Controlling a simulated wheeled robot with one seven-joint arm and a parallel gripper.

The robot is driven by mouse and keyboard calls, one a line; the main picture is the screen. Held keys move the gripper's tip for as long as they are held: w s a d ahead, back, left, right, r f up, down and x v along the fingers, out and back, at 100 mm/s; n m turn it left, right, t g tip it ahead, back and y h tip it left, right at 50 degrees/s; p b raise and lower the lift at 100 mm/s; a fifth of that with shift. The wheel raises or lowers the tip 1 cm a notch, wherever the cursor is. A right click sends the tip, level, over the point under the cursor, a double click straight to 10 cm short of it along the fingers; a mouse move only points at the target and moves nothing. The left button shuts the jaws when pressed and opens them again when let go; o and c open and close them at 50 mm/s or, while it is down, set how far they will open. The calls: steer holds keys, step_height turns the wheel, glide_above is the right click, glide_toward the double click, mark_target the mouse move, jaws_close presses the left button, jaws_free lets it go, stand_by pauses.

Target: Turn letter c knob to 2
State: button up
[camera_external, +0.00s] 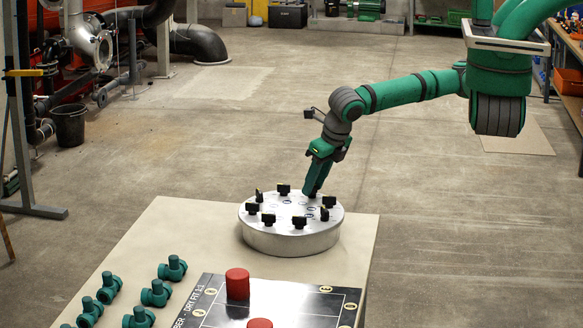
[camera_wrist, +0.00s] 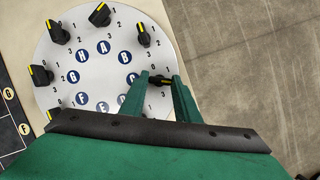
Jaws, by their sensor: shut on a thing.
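A round silver disc (camera_external: 290,242) stands on a beige table and carries a ring of black knobs with yellow marks. The wrist view shows the disc (camera_wrist: 100,75) from above, with blue letter badges. The letter C badge (camera_wrist: 132,78) is at the disc's right, partly beside my finger. The letter c knob (camera_wrist: 161,81) sits between my fingertips, its lower part hidden. My gripper (camera_wrist: 160,76) is shut on this knob. In the external view my gripper (camera_external: 312,194) points down at the disc's far right edge and hides the knob. The knob's exact pointing is hard to read.
Neighbouring knobs include the B knob (camera_wrist: 143,35) and the A knob (camera_wrist: 99,14). Several green valve fittings (camera_external: 156,293) and two red cylinders (camera_external: 238,284) are on the near table. The floor right of the table is clear.

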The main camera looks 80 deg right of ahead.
steer(key=shift+w+r, duration=0.1)
steer(key=shift+w, duration=0.05)
stand_by(0.4)
steer(key=o, duration=1)
steer(key=shift+o, duration=0.2)
steer(key=v, duration=1)
steer(key=shift+a+r, duration=0.2)
steer(key=shift+r, duration=0.15)
steer(key=shift+a, duration=0.1)
